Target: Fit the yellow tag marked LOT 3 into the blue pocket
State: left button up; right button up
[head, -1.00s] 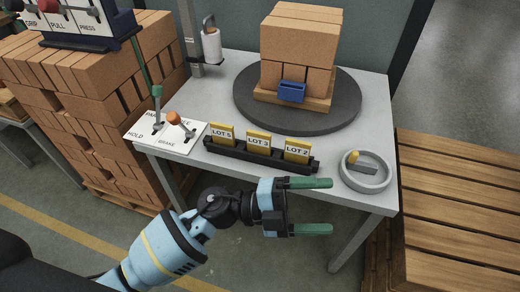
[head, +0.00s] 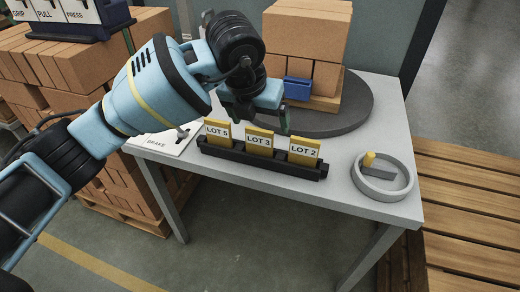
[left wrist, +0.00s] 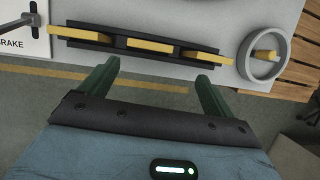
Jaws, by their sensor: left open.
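The yellow LOT 3 tag (head: 259,142) stands upright in the middle slot of a black rack (head: 238,157), between the LOT 5 tag (head: 217,132) and the LOT 2 tag (head: 304,149). From above, the LOT 3 tag (left wrist: 150,46) shows as a thin yellow strip. The blue pocket (head: 299,90) is on the front of the brick stack, partly behind my gripper. My left gripper (head: 259,116) points down, open and empty, above and around the LOT 3 tag's line. In the left wrist view its green fingers (left wrist: 157,78) are apart, short of the tag.
The brick stack (head: 306,38) stands on a dark round turntable (head: 354,105) on the grey table (head: 345,190). A panel marked BRAKE (head: 160,143) with a lever is at left, partly behind my arm.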

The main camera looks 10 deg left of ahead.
aim_at(258, 131)
pick_arm(q)
jog(key=shift+w+a+f+y+b, duration=0.3)
jog(key=shift+w+a+f, duration=0.25)
jog(key=shift+w+f, duration=0.35)
jog(key=b+x, duration=0.1)
jog(key=x, duration=0.3)
jog(key=shift+w+f, duration=0.1)
jog(key=shift+f, duration=0.2)
jog(key=shift+t, duration=0.3)
jog(key=c, duration=1.3)
jog(key=shift+r, duration=0.1)
jog(key=shift+r+p, duration=0.35)
jog(key=shift+r, duration=1.15)
jog(key=s+d, duration=0.1)
jog(key=s, duration=0.4)
jog(key=s+d+r+p, duration=0.1)
jog(key=s, duration=0.4)
jog(key=s+d+r, duration=0.1)
jog(key=s, duration=0.4)
jog(key=shift+s+d, duration=0.1)
jog(key=shift+s, duration=0.25)
